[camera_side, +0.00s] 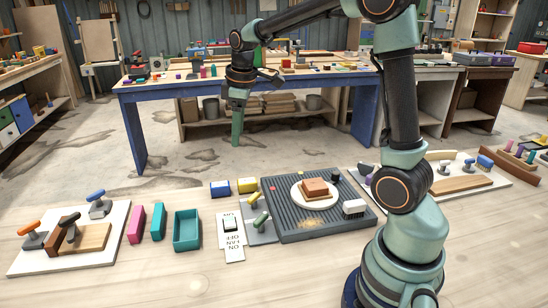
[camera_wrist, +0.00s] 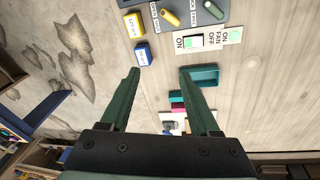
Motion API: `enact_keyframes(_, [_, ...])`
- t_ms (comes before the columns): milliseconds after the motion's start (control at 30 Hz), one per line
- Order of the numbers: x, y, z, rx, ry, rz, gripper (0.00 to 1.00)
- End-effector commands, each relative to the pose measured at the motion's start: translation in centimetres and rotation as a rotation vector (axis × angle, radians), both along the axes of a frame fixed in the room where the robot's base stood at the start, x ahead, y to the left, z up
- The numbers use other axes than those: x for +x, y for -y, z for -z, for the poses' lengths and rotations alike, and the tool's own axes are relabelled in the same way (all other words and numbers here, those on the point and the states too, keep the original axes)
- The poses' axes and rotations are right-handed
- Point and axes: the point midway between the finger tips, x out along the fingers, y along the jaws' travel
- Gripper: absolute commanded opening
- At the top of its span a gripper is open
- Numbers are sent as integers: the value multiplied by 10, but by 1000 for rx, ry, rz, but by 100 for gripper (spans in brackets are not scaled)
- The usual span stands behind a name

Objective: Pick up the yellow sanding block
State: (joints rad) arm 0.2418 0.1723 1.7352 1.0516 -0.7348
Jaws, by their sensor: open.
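The yellow sanding block (camera_side: 247,185) sits near the far edge of the light bench top, just right of a blue block (camera_side: 220,188). In the wrist view the yellow block (camera_wrist: 134,25) has a pale printed label and lies beyond my left fingertip, past the blue block (camera_wrist: 142,54). My gripper (camera_side: 237,138) hangs in the air above the blocks in the side picture, fingers pointing down. In the wrist view my gripper (camera_wrist: 160,72) has its two green fingers spread, with nothing held between them.
A teal tray (camera_side: 187,232) stands left of a fan switch plate (camera_side: 231,233). A dark grooved mat (camera_side: 320,226) with a white plate lies right of the blocks. Magenta and teal blocks stand left of the tray. Bare bench lies along the front.

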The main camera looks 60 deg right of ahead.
Motion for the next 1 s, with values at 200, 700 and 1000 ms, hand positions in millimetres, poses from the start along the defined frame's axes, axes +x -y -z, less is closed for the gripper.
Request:
enact_keyframes(200, [32,47,50,-1,-105,-146,62])
enact_keyframes(700, [47,87,118,19,-186,-294,62])
enact_keyframes(1000, [47,86,164,18,-184,-292,62])
